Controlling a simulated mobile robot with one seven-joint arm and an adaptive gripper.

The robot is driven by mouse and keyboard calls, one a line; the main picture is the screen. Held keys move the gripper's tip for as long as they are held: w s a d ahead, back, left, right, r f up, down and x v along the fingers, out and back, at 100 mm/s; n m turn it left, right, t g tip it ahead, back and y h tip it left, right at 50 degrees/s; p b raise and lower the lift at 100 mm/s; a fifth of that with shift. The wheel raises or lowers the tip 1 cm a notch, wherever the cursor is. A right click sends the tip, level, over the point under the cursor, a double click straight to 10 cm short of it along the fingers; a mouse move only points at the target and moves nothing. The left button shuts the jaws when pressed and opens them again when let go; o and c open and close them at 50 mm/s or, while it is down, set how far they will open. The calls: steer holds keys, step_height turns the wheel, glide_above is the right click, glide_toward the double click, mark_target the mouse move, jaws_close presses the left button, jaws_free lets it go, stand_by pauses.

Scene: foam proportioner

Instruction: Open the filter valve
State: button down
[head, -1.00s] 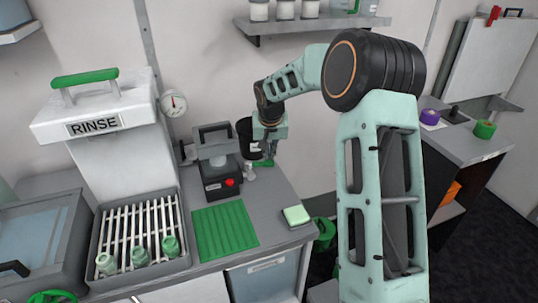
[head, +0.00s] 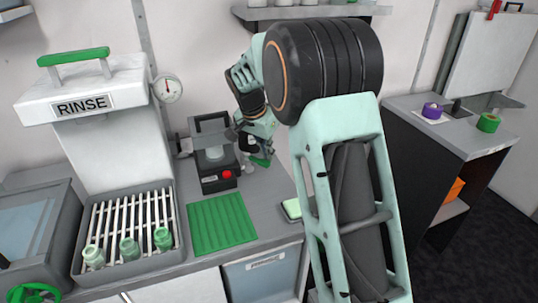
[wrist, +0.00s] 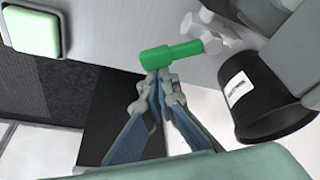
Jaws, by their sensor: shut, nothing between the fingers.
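The filter valve's green lever handle (head: 261,162) is near the back of the grey counter. In the wrist view the green handle (wrist: 165,57) points left from a pale valve fitting (wrist: 207,36), beside a black cylindrical filter housing (wrist: 268,108) with a white label. My gripper (wrist: 158,76) is shut with nothing between its fingers. Its tips are at the lower edge of the handle's wide end; I cannot tell whether they touch. In the head view my gripper (head: 263,150) is just above the handle and partly hides the valve and the housing.
A black device with a red button (head: 227,174) stands left of the valve, with a green mat (head: 222,222) in front. A green pad (wrist: 35,27) lies near the counter's edge. A rinse station (head: 85,107) stands at left, a wall shelf (head: 310,14) above.

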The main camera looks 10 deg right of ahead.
mark_target(264, 163)
steer(key=s+a+m, duration=0.1)
steer(key=m, duration=0.1)
steer(key=s+a+m+g+h, duration=0.1)
steer(key=m, duration=0.2)
steer(key=shift+s+a, duration=0.1)
steer(key=shift+s, duration=0.05)
steer(key=shift+s+a+m+g, duration=0.15)
steer(key=shift+a+m+g, duration=0.15)
steer(key=shift+m, duration=0.1)
steer(key=shift+s+a, duration=0.1)
steer(key=shift+a, duration=0.15)
